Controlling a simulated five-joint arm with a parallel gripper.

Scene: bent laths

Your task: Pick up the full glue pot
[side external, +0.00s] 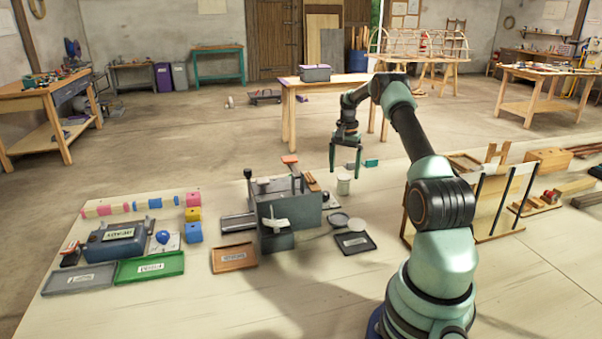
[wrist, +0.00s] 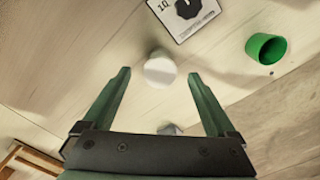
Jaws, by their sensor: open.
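A pale, round pot (side external: 343,184) stands on the bench below my gripper (side external: 345,174) in the side view. In the wrist view, a whitish round top (wrist: 160,71) shows between the fingertips of my gripper (wrist: 158,76), with gaps on both sides. My gripper is open, points down and holds nothing. A green cup (wrist: 266,48) lies to the right in the wrist view, its dark inside showing. A small green thing (side external: 371,163) shows beyond the gripper in the side view. I cannot read any label on the pale pot or see what it holds.
A grey boxy machine (side external: 290,218) stands left of the pot. A dark tray (side external: 354,243) and round discs (side external: 338,219) lie in front. A wooden rack (side external: 484,205) stands to the right. A printed card (wrist: 184,14) lies near the pot.

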